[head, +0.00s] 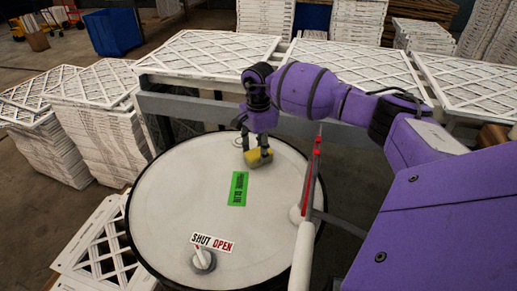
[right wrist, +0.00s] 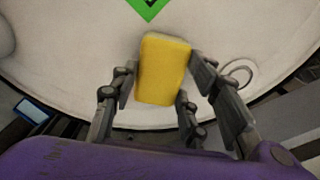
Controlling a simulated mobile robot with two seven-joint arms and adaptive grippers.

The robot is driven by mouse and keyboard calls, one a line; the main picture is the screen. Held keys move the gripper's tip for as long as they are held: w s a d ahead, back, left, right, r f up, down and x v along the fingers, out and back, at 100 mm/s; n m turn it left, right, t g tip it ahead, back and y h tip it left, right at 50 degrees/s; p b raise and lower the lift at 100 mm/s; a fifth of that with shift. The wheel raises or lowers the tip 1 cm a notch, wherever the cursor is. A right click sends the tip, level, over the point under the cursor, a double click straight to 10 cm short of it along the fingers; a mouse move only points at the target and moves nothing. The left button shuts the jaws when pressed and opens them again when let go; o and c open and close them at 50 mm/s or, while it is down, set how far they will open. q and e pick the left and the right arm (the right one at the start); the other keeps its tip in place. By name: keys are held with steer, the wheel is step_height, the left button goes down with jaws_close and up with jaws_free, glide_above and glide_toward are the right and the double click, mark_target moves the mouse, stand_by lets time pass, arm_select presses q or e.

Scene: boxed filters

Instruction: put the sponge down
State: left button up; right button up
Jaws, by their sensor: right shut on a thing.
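A yellow sponge (head: 253,160) is between the fingers of my right gripper (head: 257,154), over the far part of a round white drum lid (head: 180,215). In the right wrist view the sponge (right wrist: 162,68) shows as a yellow block, with my right gripper (right wrist: 165,90) shut on it. I cannot tell whether the sponge touches the lid. My left gripper is not in view.
A green label (head: 238,189) and a SHUT/OPEN valve sign (head: 213,243) are on the lid. A red-marked upright lever (head: 312,175) stands at the lid's right. Stacks of white lattice filters (head: 210,52) surround the drum. Much of the lid's left is clear.

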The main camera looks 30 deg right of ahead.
mark_target(258, 152)
steer(key=shift+f, duration=0.1)
steer(key=shift+f, duration=0.15)
steer(key=o, duration=1)
step_height(258, 152, up, 12)
steer(key=shift+r+b, duration=0.25)
steer(key=shift+b, duration=0.2)
